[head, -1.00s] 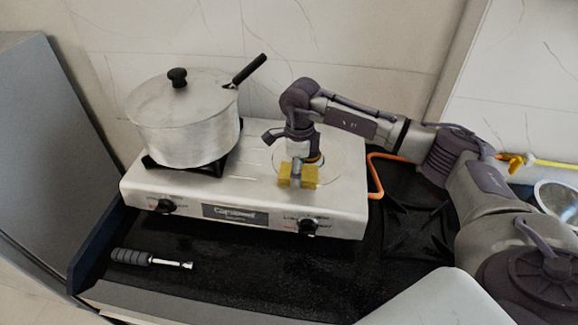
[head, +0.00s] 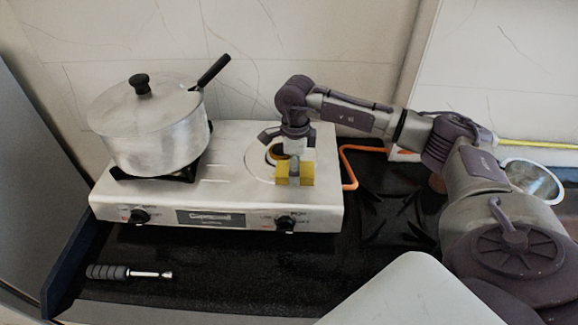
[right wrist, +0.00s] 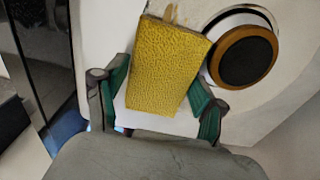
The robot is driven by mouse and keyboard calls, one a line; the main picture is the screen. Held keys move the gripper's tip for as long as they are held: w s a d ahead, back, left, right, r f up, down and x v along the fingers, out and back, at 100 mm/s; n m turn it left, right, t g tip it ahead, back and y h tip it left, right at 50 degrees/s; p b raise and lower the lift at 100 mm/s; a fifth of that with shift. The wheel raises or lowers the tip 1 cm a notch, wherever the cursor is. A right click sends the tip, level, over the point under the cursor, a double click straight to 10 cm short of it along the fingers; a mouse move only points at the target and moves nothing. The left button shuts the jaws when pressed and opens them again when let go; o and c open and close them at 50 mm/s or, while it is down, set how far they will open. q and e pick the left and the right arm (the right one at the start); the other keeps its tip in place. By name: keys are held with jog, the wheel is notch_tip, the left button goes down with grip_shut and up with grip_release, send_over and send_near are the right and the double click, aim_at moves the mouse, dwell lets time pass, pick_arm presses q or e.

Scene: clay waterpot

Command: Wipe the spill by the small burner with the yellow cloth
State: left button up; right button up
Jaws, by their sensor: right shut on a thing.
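The yellow cloth (head: 307,174) is a folded block held in my right gripper (head: 294,160), just right of the small burner (head: 276,152) on the stove top. In the right wrist view the cloth (right wrist: 165,65) sits between the green-padded fingers (right wrist: 160,92), with the small burner (right wrist: 243,57), dark with a brass rim, to its right. A small brown mark (right wrist: 170,13) shows at the cloth's top edge; it may be part of the spill, the rest hidden. I cannot tell if the cloth presses on the surface. My left gripper is not in view.
A lidded metal pot (head: 155,130) stands on the left burner of the white stove (head: 232,185). A grey-handled tool (head: 125,272) lies on the black counter (head: 220,262). An orange hose (head: 350,165) runs by the stove's right side. A metal bowl (head: 530,180) is at right.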

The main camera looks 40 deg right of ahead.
aim_at(280, 171)
jog(key=shift+w+a+r+b, duration=0.1)
jog(key=shift+w+a, duration=0.2)
jog(key=shift+a, duration=0.25)
jog(key=shift+w+a+b, duration=0.1)
jog(key=shift+w+a, duration=0.2)
jog(key=shift+a, duration=0.3)
jog(key=shift+w+a+r+b, duration=0.1)
jog(key=shift+w+a, duration=0.2)
jog(key=shift+a, duration=0.25)
jog(key=shift+w+a, duration=0.35)
jog(key=shift+w+a+b, duration=0.3)
jog(key=shift+w+a, duration=0.15)
jog(key=shift+a, duration=0.15)
jog(key=shift+w+a+f, duration=0.15)
jog(key=shift+w+a, duration=0.55)
jog(key=shift+w+a+f, duration=0.1)
jog(key=shift+w, duration=0.25)
jog(key=shift+s+r, duration=0.2)
jog(key=shift+s, duration=0.15)
jog(key=shift+s+r, duration=0.1)
jog(key=shift+r, duration=0.35)
jog(key=r+p, duration=0.2)
jog(key=r, duration=0.2)
jog(key=shift+w+p, duration=0.2)
jog(key=shift+p, duration=0.2)
jog(key=shift+r, duration=0.55)
jog(key=shift+s, duration=0.15)
jog(key=shift+r, duration=0.1)
jog(key=shift+r+p, duration=0.95)
jog(key=shift+r, duration=0.4)
